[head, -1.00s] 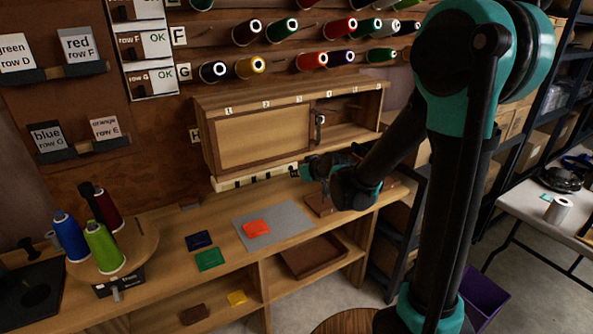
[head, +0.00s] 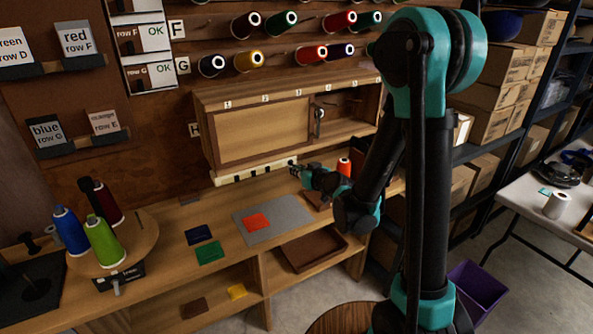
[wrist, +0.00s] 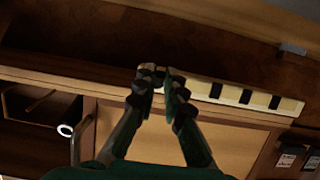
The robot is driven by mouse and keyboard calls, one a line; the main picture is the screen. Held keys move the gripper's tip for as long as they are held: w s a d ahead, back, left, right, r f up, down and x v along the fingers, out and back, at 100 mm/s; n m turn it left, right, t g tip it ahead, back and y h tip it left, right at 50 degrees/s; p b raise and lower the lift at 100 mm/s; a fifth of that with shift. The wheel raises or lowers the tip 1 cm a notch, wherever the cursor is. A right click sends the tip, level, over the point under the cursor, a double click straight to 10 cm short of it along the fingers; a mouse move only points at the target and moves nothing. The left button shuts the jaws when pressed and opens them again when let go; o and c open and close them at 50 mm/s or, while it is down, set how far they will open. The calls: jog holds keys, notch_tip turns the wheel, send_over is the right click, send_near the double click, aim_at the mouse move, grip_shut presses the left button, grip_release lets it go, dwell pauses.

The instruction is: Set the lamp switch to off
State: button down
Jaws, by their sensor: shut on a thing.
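A cream switch strip (head: 240,175) with several dark switches runs along the wall just under the wooden cabinet. It also shows in the wrist view (wrist: 233,94). My gripper (head: 293,168) is at the strip's right end in the head view. In the wrist view my gripper (wrist: 160,76) has its fingers close together over the strip's left end, shut on a switch there. The fingers mostly hide that switch, so its position cannot be told. I cannot read which switch is for the lamp.
The cabinet (head: 262,136) with a sliding door overhangs the strip. An orange spool (head: 344,166) stands right of my gripper. A grey mat (head: 285,213) with a red card (head: 256,222) lies on the bench. Several spools stand on a round turntable (head: 143,235) at left.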

jog(key=c, duration=1.6)
grip_release()
jog(key=v, duration=1.2)
jog(key=s+d+f+m+g+h, duration=0.3)
jog(key=s+d+f+g+h, duration=0.1)
jog(key=s+d, duration=0.4)
jog(key=s+d+f+m+g+h, duration=0.3)
jog(key=s+d+f+g+h, duration=0.1)
jog(key=s+d+f, duration=0.3)
jog(key=s+d, duration=0.2)
jog(key=d, duration=0.2)
jog(key=shift+f+m, duration=0.3)
jog(key=shift+m, duration=0.1)
